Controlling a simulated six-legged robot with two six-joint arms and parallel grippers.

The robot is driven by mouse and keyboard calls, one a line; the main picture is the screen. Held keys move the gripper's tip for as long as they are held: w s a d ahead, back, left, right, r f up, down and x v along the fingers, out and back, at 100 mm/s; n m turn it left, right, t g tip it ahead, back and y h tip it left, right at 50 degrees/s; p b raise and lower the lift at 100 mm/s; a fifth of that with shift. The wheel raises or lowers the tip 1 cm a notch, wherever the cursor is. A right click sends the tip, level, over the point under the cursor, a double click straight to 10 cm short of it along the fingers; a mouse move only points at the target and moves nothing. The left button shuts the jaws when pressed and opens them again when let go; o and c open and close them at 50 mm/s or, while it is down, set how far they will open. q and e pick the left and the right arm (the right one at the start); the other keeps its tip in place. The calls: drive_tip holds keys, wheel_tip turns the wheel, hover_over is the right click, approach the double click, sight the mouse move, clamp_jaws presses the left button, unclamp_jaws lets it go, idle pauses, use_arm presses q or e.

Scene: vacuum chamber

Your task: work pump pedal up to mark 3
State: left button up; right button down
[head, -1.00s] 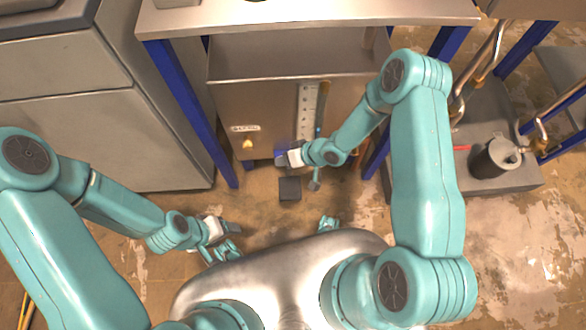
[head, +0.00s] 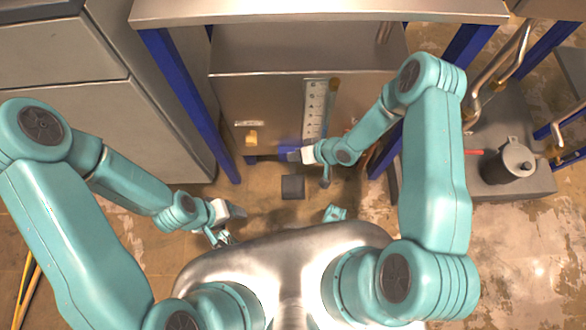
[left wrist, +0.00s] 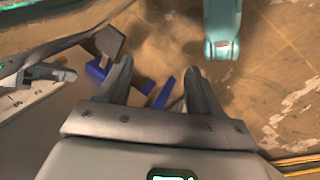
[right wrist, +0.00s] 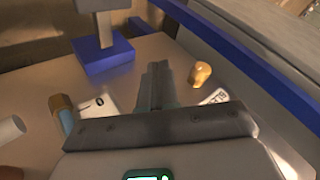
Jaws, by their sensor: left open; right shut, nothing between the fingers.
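The pump cabinet (head: 275,110) has a white numbered scale (head: 314,103) on its front, with a thin tube beside it. I cannot read the level there. The dark pedal plate (head: 292,187) sits low in front, with a blue part (head: 290,150) behind it. The plate (left wrist: 110,40) and blue parts (left wrist: 162,93) also show in the left wrist view. My right gripper (head: 297,155) is shut and empty, apparently beside the blue part, above the plate; contact cannot be told. It shows shut in the right wrist view (right wrist: 157,75). My left gripper (head: 232,222) is open, left of and nearer than the plate.
A yellow knob (head: 252,137) sits under a small label on the cabinet front. Blue frame legs (head: 190,105) flank the cabinet. A grey cabinet (head: 60,100) stands at left. A metal pot (head: 508,163) stands on a grey base at right. Floor around the plate is clear.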

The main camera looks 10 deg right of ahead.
drive_tip(key=f+b, duration=0.2)
drive_tip(key=f, duration=0.1)
drive_tip(key=f+b, duration=0.2)
drive_tip(key=f, duration=0.1)
drive_tip(key=f+b, duration=0.2)
drive_tip(key=f, duration=0.1)
drive_tip(key=shift+s, duration=0.4)
drive_tip(key=shift+r, duration=0.1)
idle(1.6)
drive_tip(key=shift+f+b, duration=0.45)
drive_tip(key=shift+b, duration=0.15)
